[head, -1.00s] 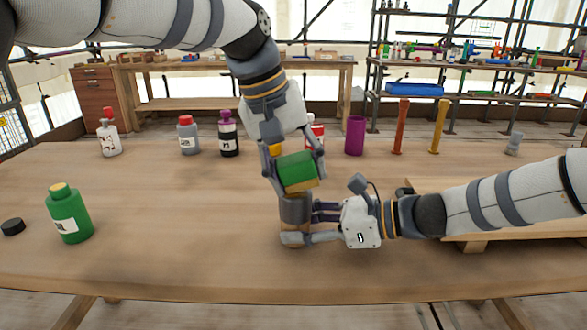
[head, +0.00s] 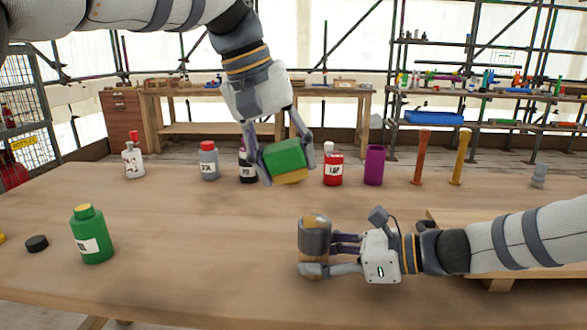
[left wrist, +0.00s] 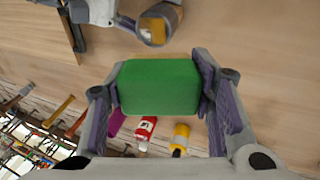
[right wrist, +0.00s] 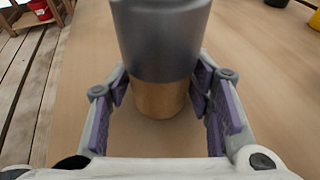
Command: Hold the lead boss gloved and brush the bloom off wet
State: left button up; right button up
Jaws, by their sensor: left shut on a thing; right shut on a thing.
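The lead boss (head: 314,238) is a dull grey cylinder with a tan lower part and a yellowish patch on top. It stands upright at the table's middle. My right gripper (head: 322,255) is shut on it low down from the right; the right wrist view shows the boss (right wrist: 162,45) between the fingers. My left gripper (head: 285,160) is shut on a green block with a yellow underside (head: 285,153), held tilted above and left of the boss, apart from it. The green block (left wrist: 160,87) fills the middle of the left wrist view.
A green bottle (head: 91,235) and a black cap (head: 36,243) are at the left. Along the back stand a grey red-capped bottle (head: 209,162), a red bottle (head: 333,170), a purple cup (head: 374,166) and two upright posts (head: 421,158). A wooden stand (head: 497,284) lies beneath my right arm.

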pick_arm(q)
jog(key=shift+d, duration=0.15)
jog(key=d, duration=0.1)
jog(key=d+f, duration=0.1)
jog(key=d, duration=0.1)
jog(key=d+f, duration=0.1)
jog(key=shift+d+f, duration=0.1)
jog(key=shift+d, duration=0.3)
notch_tip(320, 180, down, 2)
jog(key=shift+f, duration=0.75)
jog(key=shift+f, duration=0.6)
dwell(0.3)
